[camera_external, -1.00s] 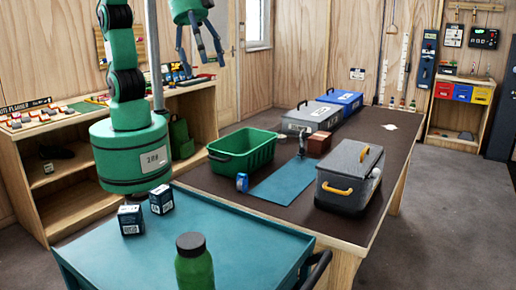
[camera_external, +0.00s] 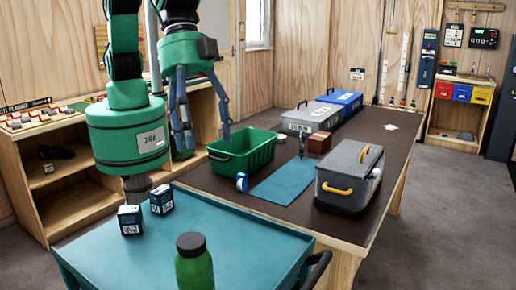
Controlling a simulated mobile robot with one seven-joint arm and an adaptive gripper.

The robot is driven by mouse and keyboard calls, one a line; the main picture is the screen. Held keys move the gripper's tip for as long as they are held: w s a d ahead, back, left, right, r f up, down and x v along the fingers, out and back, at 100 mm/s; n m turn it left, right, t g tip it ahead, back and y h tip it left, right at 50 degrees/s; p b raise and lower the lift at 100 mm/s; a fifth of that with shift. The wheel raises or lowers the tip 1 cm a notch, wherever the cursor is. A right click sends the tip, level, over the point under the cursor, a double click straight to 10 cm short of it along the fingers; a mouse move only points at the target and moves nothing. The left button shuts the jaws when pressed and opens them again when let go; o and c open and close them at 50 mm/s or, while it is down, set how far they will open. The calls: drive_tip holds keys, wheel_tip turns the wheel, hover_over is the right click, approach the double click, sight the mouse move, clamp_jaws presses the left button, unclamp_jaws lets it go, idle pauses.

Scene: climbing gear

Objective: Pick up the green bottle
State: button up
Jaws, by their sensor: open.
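The green bottle (camera_external: 194,262) with a dark cap stands upright at the bottom of the view, at the near side of the teal cart top, its base cut off by the frame. My gripper (camera_external: 208,143) is open and empty, pointing down with its fingers apart. In the picture it is above and behind the bottle, over the far side of the cart and just left of the green bin. It is clear of the bottle.
Two small dark boxes (camera_external: 131,220) (camera_external: 161,199) sit on the teal cart (camera_external: 240,238). The cart's middle is clear.

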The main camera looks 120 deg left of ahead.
drive_tip(key=p, duration=0.2)
approach(189, 233)
drive_tip(key=f, duration=0.1)
drive_tip(key=shift+w+d+f+m, duration=0.1)
drive_tip(key=shift+w+m, duration=0.3)
drive_tip(key=shift+w, duration=0.05)
drive_tip(key=shift+f, duration=0.1)
drive_tip(key=shift+x, duration=4.25)
drive_tip(key=shift+s+d+f, duration=0.1)
drive_tip(key=shift+x, duration=2.45)
drive_tip(key=shift+s+d, duration=0.1)
drive_tip(key=shift+s, duration=0.05)
drive_tip(key=c, duration=1.8)
